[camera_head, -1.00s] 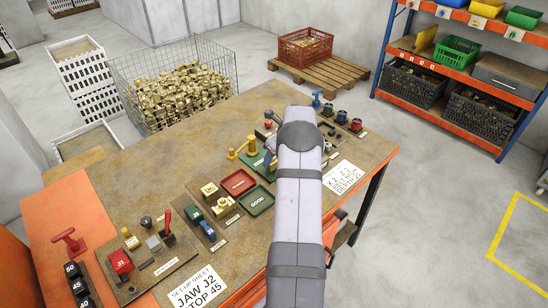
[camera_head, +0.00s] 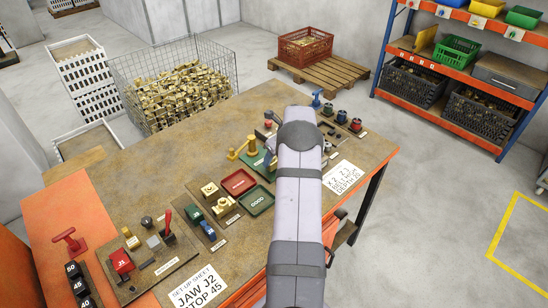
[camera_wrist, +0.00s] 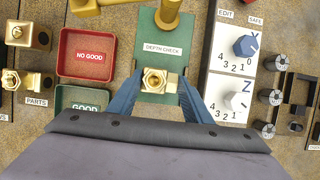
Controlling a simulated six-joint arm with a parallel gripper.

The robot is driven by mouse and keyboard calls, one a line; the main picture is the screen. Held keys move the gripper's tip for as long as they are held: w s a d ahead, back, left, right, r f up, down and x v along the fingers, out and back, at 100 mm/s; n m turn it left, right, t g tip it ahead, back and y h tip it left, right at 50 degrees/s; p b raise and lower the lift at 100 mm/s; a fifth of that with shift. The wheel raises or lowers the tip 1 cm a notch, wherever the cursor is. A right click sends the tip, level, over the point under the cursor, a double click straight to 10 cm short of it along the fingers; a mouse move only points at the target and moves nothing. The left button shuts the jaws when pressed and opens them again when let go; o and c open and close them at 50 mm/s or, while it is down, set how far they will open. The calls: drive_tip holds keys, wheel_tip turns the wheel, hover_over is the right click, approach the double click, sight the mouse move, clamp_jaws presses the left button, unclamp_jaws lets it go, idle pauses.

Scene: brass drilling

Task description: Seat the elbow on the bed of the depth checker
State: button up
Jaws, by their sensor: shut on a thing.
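The brass elbow (camera_wrist: 155,80) is between the two blue fingers of my gripper (camera_wrist: 157,88) in the wrist view. The fingers are shut on it. It is over the lower part of the green depth checker (camera_wrist: 160,22), just below the "DEPTH CHECK" label. I cannot tell whether its underside touches the bed. The checker's brass post and arm (camera_wrist: 168,12) stand at the top of that view. In the head view the depth checker (camera_head: 257,159) is partly hidden by my arm, which also hides the elbow and most of the gripper.
A red "NO GOOD" tray (camera_wrist: 86,52) and a green "GOOD" tray (camera_wrist: 80,98) lie left of the checker. Brass parts (camera_wrist: 25,82) sit further left.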

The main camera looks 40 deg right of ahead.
drive_tip(key=shift+f, duration=0.6)
idle(0.7)
drive_tip(key=o, duration=2)
drive_tip(key=shift+f+b, duration=0.15)
drive_tip(key=shift+b, duration=0.15)
drive_tip(key=shift+r+p, duration=2.9)
drive_tip(key=shift+r, duration=0.7)
